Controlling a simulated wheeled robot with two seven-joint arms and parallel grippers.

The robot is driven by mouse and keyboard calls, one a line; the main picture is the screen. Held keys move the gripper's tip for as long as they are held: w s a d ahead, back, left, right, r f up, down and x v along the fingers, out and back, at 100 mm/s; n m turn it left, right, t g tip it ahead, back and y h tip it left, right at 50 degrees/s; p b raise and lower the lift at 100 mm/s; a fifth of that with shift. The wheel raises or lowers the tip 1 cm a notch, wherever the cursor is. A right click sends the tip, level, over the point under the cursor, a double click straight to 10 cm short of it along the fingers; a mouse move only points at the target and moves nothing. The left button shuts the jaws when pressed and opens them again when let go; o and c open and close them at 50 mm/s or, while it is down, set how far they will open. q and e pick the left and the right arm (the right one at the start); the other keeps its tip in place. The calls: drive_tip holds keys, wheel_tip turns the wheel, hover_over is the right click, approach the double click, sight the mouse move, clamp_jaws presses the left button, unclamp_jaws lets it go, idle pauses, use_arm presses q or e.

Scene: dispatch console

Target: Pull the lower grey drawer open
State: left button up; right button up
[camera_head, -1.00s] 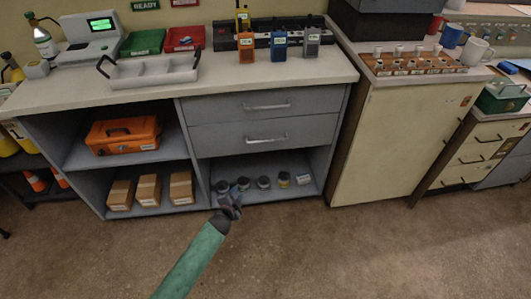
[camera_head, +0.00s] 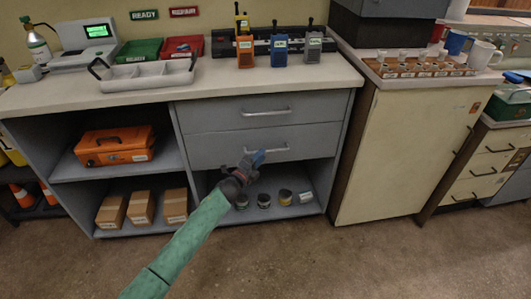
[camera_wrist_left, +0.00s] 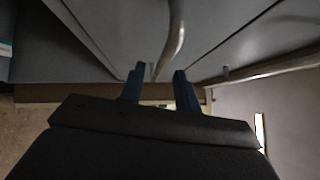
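The lower grey drawer (camera_head: 215,150) is shut, its front in line with the upper drawer. Its curved metal handle (camera_head: 277,150) shows in the middle of its front. My left gripper (camera_head: 256,158) is at the left part of this handle. In the left wrist view the two blue fingers of the left gripper (camera_wrist_left: 158,74) are apart. The handle (camera_wrist_left: 175,40) runs up from the gap between the fingertips; I cannot tell whether they touch it. My right gripper is not in view.
The upper grey drawer (camera_head: 215,113) is shut above. Below is an open shelf with several small jars (camera_head: 285,197). An orange case (camera_head: 113,146) and cardboard boxes (camera_head: 142,207) stand in the left shelves. The floor (camera_head: 300,260) in front is clear.

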use_arm(q)
drive_tip(key=shift+x, duration=1.75)
drive_tip(key=shift+c, duration=0.3)
clamp_jaws()
